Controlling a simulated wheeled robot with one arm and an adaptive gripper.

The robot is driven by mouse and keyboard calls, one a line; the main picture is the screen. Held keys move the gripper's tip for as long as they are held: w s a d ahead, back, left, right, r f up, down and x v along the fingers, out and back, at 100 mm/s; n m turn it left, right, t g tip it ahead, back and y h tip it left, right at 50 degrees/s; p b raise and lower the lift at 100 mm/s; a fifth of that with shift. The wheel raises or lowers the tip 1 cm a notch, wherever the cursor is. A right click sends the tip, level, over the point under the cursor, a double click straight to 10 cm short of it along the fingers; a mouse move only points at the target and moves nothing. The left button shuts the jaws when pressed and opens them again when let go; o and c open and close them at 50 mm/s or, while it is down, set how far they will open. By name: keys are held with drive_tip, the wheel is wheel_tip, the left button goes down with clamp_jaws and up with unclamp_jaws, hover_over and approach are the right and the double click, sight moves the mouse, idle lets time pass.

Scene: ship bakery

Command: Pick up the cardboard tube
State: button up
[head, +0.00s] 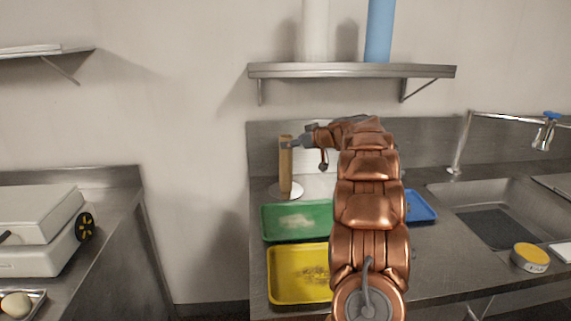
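The tan cardboard tube (285,172) stands upright near the back of the steel counter, at or on a white round base (288,191). My gripper (296,143) is at the upper part of the tube, coming from the right. A grey finger part overlaps the tube near its top. Whether the fingers close around the tube or only lie beside it is too small to tell. My copper arm covers the counter to the right of the tube.
A green tray (269,234) and a yellow tray (276,298) lie in front of the tube. A blue tray (421,206) is partly behind my arm. A shelf (350,70) hangs above. A sink (496,226) and a yellow-topped round tin (530,257) are at right.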

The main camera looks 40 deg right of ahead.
sight(286, 164)
drive_tip(key=p+x, duration=0.2)
drive_tip(key=x, duration=0.1)
drive_tip(key=p+x, duration=0.1)
drive_tip(key=x, duration=0.1)
drive_tip(key=shift+w+d, duration=0.15)
drive_tip(key=shift+d, duration=0.25)
drive_tip(key=shift+c, duration=0.3)
drive_tip(key=c, duration=1)
